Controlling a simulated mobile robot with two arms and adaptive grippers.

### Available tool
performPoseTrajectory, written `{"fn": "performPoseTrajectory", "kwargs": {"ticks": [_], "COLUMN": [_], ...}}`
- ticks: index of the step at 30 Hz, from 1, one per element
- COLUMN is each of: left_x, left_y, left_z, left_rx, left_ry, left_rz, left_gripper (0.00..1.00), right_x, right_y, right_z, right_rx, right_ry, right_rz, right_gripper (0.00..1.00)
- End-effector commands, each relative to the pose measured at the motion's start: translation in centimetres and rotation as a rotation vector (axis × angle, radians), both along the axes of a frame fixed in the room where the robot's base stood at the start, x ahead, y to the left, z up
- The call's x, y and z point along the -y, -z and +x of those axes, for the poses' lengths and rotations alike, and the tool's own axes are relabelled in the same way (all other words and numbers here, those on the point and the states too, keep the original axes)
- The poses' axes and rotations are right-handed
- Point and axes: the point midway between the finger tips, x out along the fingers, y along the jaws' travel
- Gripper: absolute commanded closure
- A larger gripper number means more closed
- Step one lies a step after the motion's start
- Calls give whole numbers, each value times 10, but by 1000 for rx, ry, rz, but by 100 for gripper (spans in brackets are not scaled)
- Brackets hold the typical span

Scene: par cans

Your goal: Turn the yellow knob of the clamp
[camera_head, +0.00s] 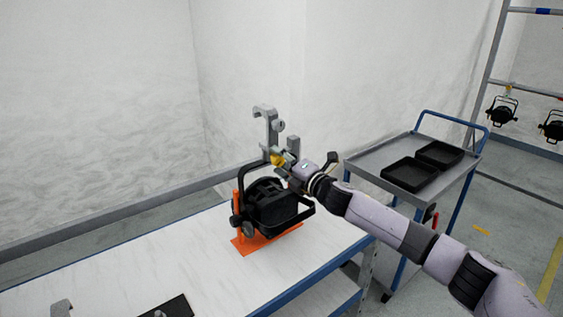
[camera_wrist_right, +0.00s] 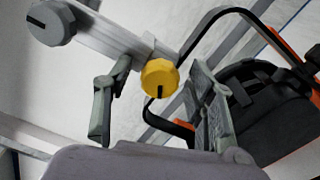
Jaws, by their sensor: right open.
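The yellow knob (camera_head: 277,160) is on the lower part of the grey hook-shaped clamp (camera_head: 270,125), above the black par can (camera_head: 270,205). In the right wrist view the yellow knob (camera_wrist_right: 160,78) has a dark slot and shows between the two fingers of my right gripper (camera_wrist_right: 155,100). The fingers are apart, one on each side of the knob, and I cannot tell whether either touches it. In the head view my right gripper (camera_head: 284,162) is at the knob and partly covers the clamp's lower part.
The par can stands on an orange holder (camera_head: 262,243) on the white table (camera_head: 130,260). A grey knob (camera_wrist_right: 52,24) is farther up the clamp. A cart (camera_head: 372,165) with two black trays (camera_head: 410,172) stands at the right. More lamps (camera_head: 501,112) hang on a rack behind it.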

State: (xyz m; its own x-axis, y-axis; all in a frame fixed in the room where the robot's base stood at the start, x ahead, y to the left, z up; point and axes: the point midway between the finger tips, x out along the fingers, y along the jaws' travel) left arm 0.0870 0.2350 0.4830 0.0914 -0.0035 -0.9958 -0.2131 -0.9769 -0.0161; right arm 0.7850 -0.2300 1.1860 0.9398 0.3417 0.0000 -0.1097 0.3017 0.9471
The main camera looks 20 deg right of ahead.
Motion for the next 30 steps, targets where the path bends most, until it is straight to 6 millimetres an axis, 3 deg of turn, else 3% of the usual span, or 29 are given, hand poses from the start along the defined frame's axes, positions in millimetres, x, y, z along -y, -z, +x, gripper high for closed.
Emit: {"fn": "performPoseTrajectory", "kwargs": {"ticks": [11,24,30], "left_x": [-1,0,0], "left_y": [0,0,0], "left_z": [-1,0,0], "left_rx": [-1,0,0], "left_ry": [0,0,0], "left_rz": [1,0,0], "left_gripper": [60,60,60], "right_x": [4,31,39], "right_y": [1,2,2], "right_z": [-7,-82,-105], "right_rx": [-1,-4,-2], "right_ry": [1,1,1], "right_rz": [0,-1,1], "right_gripper": [49,49,49]}}
